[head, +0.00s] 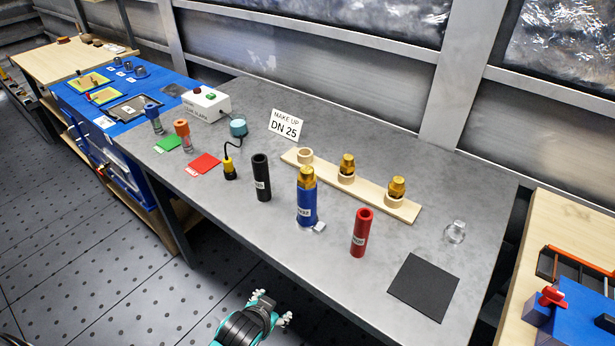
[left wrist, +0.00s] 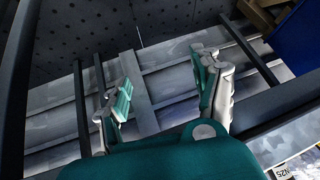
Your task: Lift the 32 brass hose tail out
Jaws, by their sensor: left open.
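A brass hose tail (head: 306,178) sits in the top of the upright blue hose piece (head: 306,208) on the grey bench. Two more brass hose tails, a middle one (head: 347,163) and a right one (head: 397,187), stand in rings of a wooden rack (head: 375,198); the rack's left ring (head: 305,156) is empty. I cannot read the sizes on the pieces. My left gripper (head: 274,306) is at the bottom of the head view, off the bench's front edge, apart from all of these. In the left wrist view it is open and empty (left wrist: 165,92).
Black (head: 261,178) and red (head: 361,232) hose pieces stand beside the blue one. A sign (head: 287,124) reads "MAKE UP DN 25". A dark mat (head: 424,287) and a clear ring-like item (head: 455,231) lie at right. The bench front is mostly clear.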

